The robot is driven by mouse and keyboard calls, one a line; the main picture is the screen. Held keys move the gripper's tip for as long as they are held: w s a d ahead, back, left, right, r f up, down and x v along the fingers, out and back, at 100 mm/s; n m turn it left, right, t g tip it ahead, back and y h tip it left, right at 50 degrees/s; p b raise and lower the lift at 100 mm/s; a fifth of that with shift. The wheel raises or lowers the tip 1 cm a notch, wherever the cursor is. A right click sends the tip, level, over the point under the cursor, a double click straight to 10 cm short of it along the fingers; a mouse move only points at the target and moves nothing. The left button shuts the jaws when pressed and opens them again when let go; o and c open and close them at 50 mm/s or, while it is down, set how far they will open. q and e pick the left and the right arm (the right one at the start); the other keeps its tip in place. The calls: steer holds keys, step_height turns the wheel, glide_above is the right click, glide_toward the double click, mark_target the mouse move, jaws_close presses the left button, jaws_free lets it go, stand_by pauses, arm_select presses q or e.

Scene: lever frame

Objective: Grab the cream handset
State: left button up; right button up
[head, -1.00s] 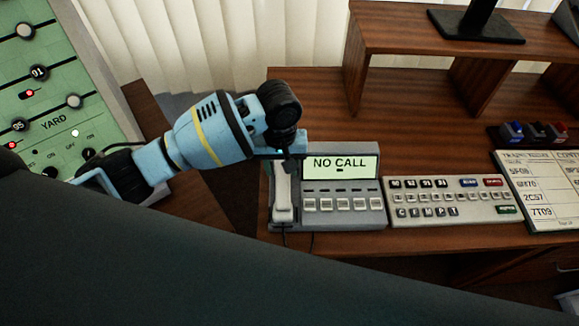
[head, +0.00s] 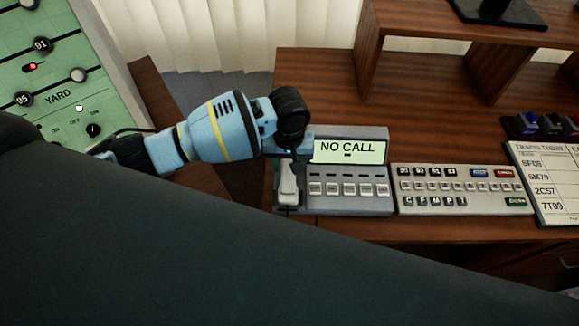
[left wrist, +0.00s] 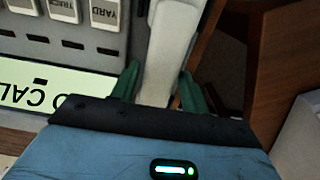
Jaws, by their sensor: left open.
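The cream handset (head: 288,187) lies in its cradle on the left side of the grey phone unit (head: 348,206), whose screen reads "NO CALL". My left gripper (head: 288,163) is over the handset's upper part in the head view, and my arm hides that end. In the left wrist view the green fingers of my left gripper (left wrist: 158,88) are open, one on each side of the handset (left wrist: 172,40). I cannot tell whether either finger touches it. My right gripper is not in view.
A cream keypad (head: 462,190) sits right of the phone, then a paper list board (head: 548,180). A wooden shelf (head: 440,22) stands behind. The green yard panel (head: 60,75) is at the left. A dark shape covers the lower foreground.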

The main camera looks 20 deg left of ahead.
arm_select(q)
steer(key=shift+f, duration=0.6)
steer(key=c, duration=0.8)
steer(key=shift+c, duration=0.2)
steer(key=shift+r, duration=0.1)
